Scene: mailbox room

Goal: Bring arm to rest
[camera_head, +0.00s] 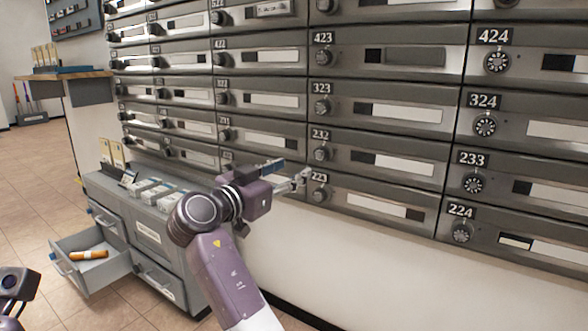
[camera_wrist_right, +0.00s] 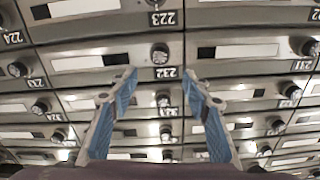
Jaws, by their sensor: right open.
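My right gripper (camera_head: 288,178) is in front of the mailbox wall, near the doors marked 232 and 223, with its fingers pointing at them. In the right wrist view, which is upside down, its two blue-padded fingers (camera_wrist_right: 160,82) are spread apart with nothing between them. The knob of mailbox 232 (camera_wrist_right: 160,53) shows just beyond the fingertips. I cannot tell how wide the gap to the doors is. A dark and purple part of my left arm shows at the lower left edge of the head view; its gripper is not in view.
Grey mailboxes (camera_head: 372,165) with round knobs fill the wall. A low grey cabinet (camera_head: 150,235) stands left of my right arm, with small boxes on top. Its open drawer (camera_head: 93,277) holds an orange item (camera_head: 89,255). Tiled floor (camera_head: 35,185) is clear at left.

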